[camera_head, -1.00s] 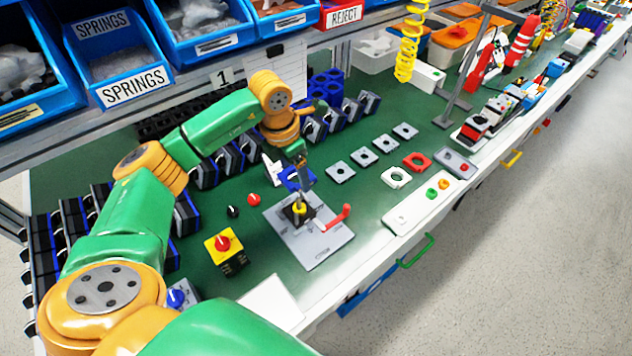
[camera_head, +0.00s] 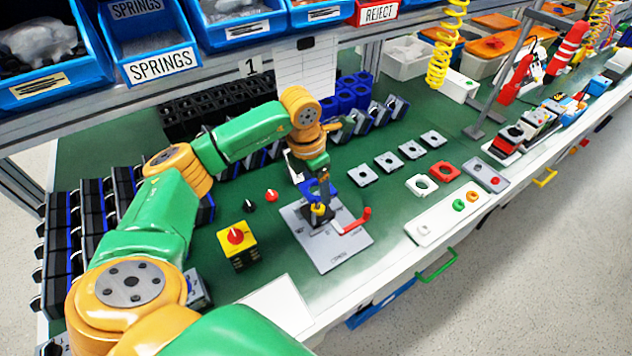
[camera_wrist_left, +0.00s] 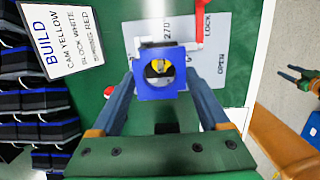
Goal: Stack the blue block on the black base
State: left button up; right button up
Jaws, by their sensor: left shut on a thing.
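The blue block (camera_head: 319,188) is square with a round hole. My left gripper (camera_head: 317,180) is shut on it and holds it upright above the black base (camera_head: 313,224). A yellow cam (camera_head: 319,210) sits on the base. In the left wrist view my left gripper (camera_wrist_left: 160,82) has a finger on each side of the blue block (camera_wrist_left: 147,88), and yellow shows through its hole. The block hides most of the base there. My right gripper (camera_wrist_left: 298,78) is small at the right of that view; its jaws are unclear.
The base stands on a grey plate (camera_head: 338,256) with a red lever (camera_head: 357,221) at its right. A yellow box with a red knob (camera_head: 238,246) stands to the left. Grey square plates (camera_head: 388,161) lie to the right. A build card (camera_wrist_left: 66,35) shows in the wrist view.

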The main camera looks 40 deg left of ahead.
pick_arm(q)
jog(key=shift+f, duration=0.15)
jog(key=shift+f+b, duration=1.5)
jog(key=shift+f, duration=0.2)
jog(key=o, duration=1.2)
jog(key=shift+r, duration=0.1)
